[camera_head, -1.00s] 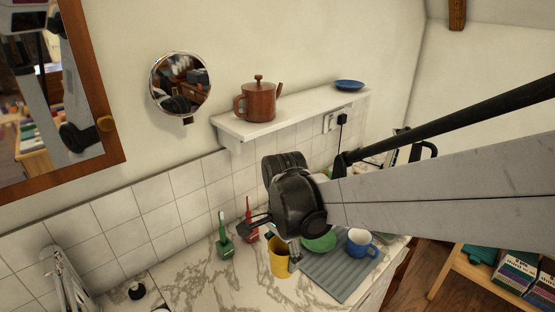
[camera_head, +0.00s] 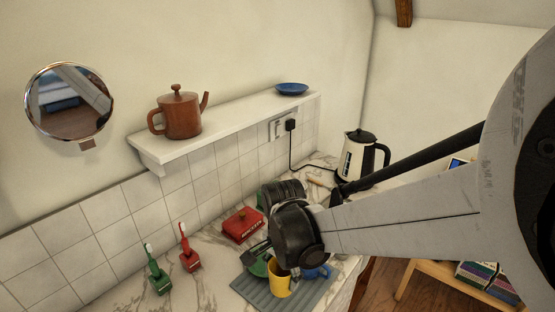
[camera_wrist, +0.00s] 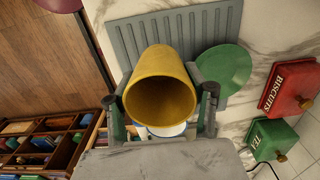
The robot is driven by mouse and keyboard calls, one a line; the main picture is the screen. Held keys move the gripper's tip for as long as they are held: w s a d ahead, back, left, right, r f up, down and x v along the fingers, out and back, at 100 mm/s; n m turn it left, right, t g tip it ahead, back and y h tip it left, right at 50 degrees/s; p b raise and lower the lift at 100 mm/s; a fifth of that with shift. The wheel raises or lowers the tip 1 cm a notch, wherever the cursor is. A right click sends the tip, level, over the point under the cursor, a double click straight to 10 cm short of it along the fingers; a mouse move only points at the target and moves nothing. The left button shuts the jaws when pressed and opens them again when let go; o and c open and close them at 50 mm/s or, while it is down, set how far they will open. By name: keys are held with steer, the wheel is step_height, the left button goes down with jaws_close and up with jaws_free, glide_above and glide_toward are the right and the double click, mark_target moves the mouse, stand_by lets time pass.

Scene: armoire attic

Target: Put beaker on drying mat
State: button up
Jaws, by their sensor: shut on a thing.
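The yellow beaker (camera_head: 279,280) is between the fingers of my gripper (camera_wrist: 160,102), which is shut on it. In the wrist view the beaker (camera_wrist: 158,82) shows its open mouth towards the camera. The grey ribbed drying mat (camera_head: 262,293) lies on the marble counter, and the beaker is over it in the head view. The mat (camera_wrist: 205,22) also shows behind the beaker in the wrist view. Whether the beaker's base touches the mat is hidden.
A green plate (camera_wrist: 224,70) and a blue mug (camera_head: 318,271) are close to the beaker. A red biscuit tin (camera_head: 243,225) stands behind. Red (camera_head: 188,257) and green (camera_head: 158,279) toothbrush holders stand left, and a kettle (camera_head: 358,158) stands at the far right.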

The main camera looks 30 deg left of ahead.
mark_target(283, 284)
steer(key=shift+w+f, duration=0.25)
steer(key=shift+f, duration=0.1)
step_height(283, 284, down, 3)
steer(key=shift+f+b, duration=0.1)
steer(key=shift+b, duration=0.75)
steer(key=shift+d+f, duration=0.1)
steer(key=shift+f, duration=0.15)
steer(key=shift+f, duration=0.15)
steer(key=o, duration=1.2)
steer(key=shift+c, duration=0.2)
step_height(283, 284, up, 12)
steer(key=p, duration=0.6)
steer(key=shift+s+r, duration=0.15)
steer(key=shift+r, duration=0.1)
